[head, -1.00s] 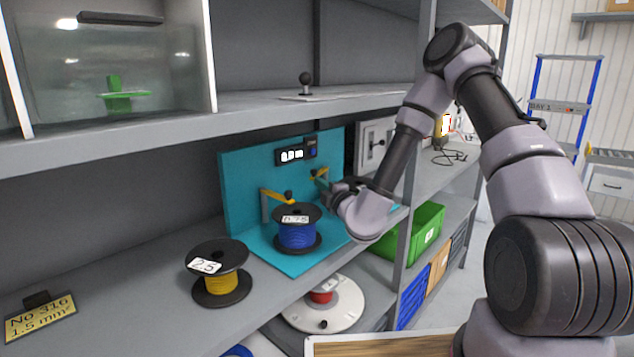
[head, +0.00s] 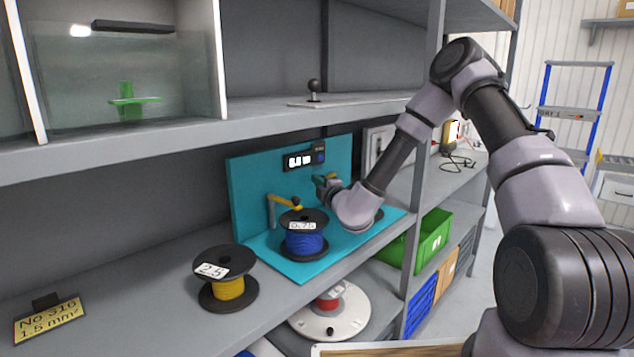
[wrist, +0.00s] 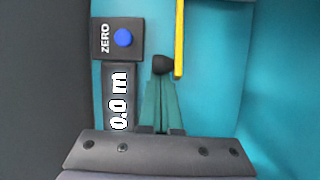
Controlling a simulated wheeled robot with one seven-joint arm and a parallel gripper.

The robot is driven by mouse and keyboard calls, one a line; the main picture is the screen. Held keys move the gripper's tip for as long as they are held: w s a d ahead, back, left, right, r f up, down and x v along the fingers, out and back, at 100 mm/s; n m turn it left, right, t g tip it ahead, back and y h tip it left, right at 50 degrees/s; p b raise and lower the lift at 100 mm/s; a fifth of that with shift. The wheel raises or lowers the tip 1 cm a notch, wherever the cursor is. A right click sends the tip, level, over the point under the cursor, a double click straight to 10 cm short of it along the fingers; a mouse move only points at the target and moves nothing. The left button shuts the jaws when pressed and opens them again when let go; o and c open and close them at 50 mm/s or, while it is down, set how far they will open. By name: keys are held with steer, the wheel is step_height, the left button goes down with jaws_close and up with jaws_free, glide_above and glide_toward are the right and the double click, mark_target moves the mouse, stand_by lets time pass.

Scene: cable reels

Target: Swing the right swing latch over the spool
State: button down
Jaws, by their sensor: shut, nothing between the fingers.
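The spool of blue cable (head: 304,243), with black flanges and a 0.75 label, stands upright on the teal stand (head: 290,268). The left swing latch (head: 285,202), a yellow arm with a black knob, reaches over the spool's top. The right swing latch is mostly hidden behind my gripper in the head view. In the wrist view its yellow arm (wrist: 179,38) and black knob (wrist: 163,65) show just beyond my fingertips. My gripper (wrist: 160,82) is shut and empty, its teal fingers at the knob. I cannot tell whether they touch it.
A length display (head: 304,159) reading 0.0 m, with a blue ZERO button (wrist: 123,37), is on the stand's back panel, close to my gripper. A yellow cable spool (head: 228,283) stands left on the shelf. The upper shelf (head: 270,112) hangs above; a post (head: 425,190) stands right.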

steer(key=s+d+n+g+y, duration=0.1)
steer(key=d+n+g+y, duration=0.3)
steer(key=d+y, duration=0.2)
steer(key=shift+d+n+g, duration=0.3)
steer(key=shift+d, duration=1.1)
